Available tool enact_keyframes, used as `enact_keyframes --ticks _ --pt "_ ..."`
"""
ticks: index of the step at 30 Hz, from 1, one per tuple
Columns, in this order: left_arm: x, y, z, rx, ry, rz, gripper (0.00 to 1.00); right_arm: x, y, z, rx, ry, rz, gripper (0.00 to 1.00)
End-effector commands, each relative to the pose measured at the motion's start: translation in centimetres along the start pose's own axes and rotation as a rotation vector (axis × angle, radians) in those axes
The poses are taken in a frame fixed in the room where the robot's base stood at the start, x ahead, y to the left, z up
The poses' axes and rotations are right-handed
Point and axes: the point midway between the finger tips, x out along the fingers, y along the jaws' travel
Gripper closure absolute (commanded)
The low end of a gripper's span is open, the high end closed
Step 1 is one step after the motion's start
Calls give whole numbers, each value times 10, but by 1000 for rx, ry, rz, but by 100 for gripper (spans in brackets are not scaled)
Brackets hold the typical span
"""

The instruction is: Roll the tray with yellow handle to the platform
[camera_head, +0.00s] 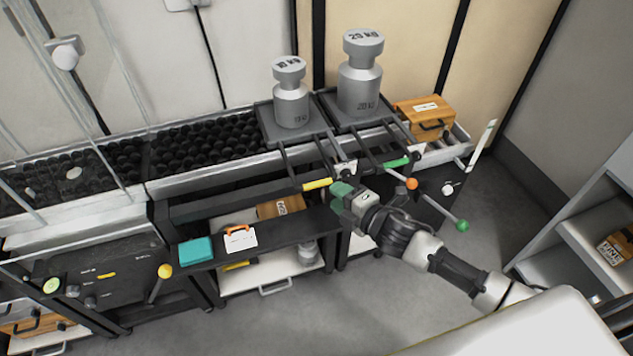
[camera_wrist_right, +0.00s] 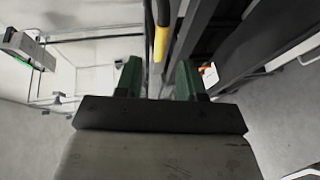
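The tray with the yellow handle (camera_head: 268,127) sits on the roller bench and carries a grey 10 kg weight (camera_head: 291,98). Its yellow handle (camera_head: 317,184) sticks out over the front edge and also shows in the right wrist view (camera_wrist_right: 161,40). My right gripper (camera_head: 341,191) is just right of the handle's end in the head view. In the wrist view its green fingers (camera_wrist_right: 158,75) are apart, with the handle's end showing in the gap near the fingertips. I cannot tell whether they touch. My left gripper is not in view.
A second tray (camera_head: 388,118) with a green handle (camera_head: 397,162) and a 20 kg weight (camera_head: 361,80) stands close on the right. Levers with yellow (camera_head: 165,271), orange (camera_head: 412,184) and green (camera_head: 463,225) knobs stick out in front.

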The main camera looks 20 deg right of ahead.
Motion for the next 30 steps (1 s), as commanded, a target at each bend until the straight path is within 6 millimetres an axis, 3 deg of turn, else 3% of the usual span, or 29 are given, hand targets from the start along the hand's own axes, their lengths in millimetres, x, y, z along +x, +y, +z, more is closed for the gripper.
enact_keyframes --ticks 3,10,15,23,30 --pt "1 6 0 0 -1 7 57 26 1 0 0 -1 3 61" --pt "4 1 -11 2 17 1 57 60 0 0 3 -2 1 61" --pt "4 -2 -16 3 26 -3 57 71 -1 0 3 -1 -1 61" --pt "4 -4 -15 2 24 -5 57 72 -1 0 3 -1 -1 61" --pt "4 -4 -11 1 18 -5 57 72 -1 0 3 -1 -1 95"
